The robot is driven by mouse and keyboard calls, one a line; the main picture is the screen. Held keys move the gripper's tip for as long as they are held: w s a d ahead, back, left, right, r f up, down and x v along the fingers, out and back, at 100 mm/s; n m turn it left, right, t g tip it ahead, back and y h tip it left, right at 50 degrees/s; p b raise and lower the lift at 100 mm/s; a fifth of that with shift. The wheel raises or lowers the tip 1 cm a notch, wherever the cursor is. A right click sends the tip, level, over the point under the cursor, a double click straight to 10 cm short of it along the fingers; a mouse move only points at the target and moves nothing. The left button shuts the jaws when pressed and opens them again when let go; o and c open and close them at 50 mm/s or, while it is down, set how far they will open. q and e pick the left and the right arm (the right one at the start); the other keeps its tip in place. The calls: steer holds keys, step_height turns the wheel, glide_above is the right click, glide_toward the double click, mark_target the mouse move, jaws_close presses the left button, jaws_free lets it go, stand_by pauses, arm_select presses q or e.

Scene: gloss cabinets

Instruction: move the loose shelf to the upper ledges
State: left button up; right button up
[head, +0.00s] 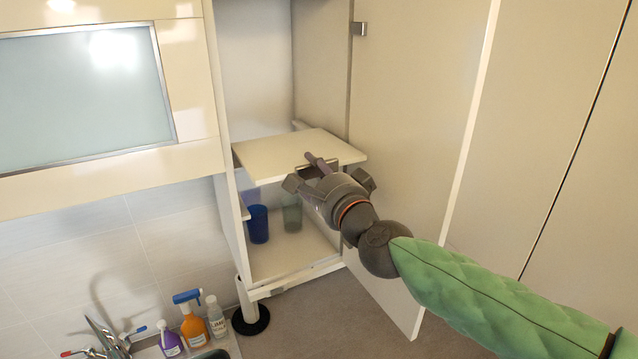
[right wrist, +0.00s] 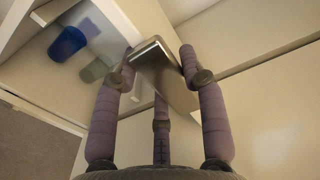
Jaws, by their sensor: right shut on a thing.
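The loose shelf (head: 290,147) is a pale cream board inside the open tall cabinet, above two cups. Its front right corner sticks out past the cabinet front, and it sits askew to the opening. My right gripper (head: 318,168) is shut on its front edge. The right wrist view shows the board's edge (right wrist: 172,78) between my purple fingers (right wrist: 158,62). A short ledge (head: 244,213) shows on the left wall below the board. A pale strip (head: 300,125) shows behind the board; I cannot tell whether it is an upper ledge. My left gripper is not in view.
A blue cup (head: 258,224) and a grey-green cup (head: 292,216) stand on the cabinet floor. The open door (head: 420,130) is close on the right. Bottles (head: 194,325) stand by the sink at lower left. The space above the shelf is empty.

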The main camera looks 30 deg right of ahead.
steer(key=b, duration=0.1)
glide_toward(285, 145)
steer(key=shift+w+d+f, duration=0.1)
steer(key=shift+w+d, duration=0.05)
steer(key=shift+w, duration=0.45)
steer(key=shift+w+d+f, duration=0.15)
steer(key=shift+w, duration=0.5)
steer(key=shift+w+d+b, duration=0.2)
steer(key=shift+w+b, duration=0.25)
steer(key=shift+w, duration=3.3)
steer(key=shift+w+f+b, duration=0.1)
steer(key=shift+f+b, duration=0.1)
steer(key=shift+b, duration=0.1)
steer(key=shift+f+b, duration=0.4)
steer(key=o, duration=1.2)
steer(key=shift+f, duration=0.1)
steer(key=shift+o, duration=0.2)
steer(key=s, duration=0.8)
steer(key=s+a, duration=0.1)
steer(key=s, duration=0.3)
steer(key=shift+f, duration=0.1)
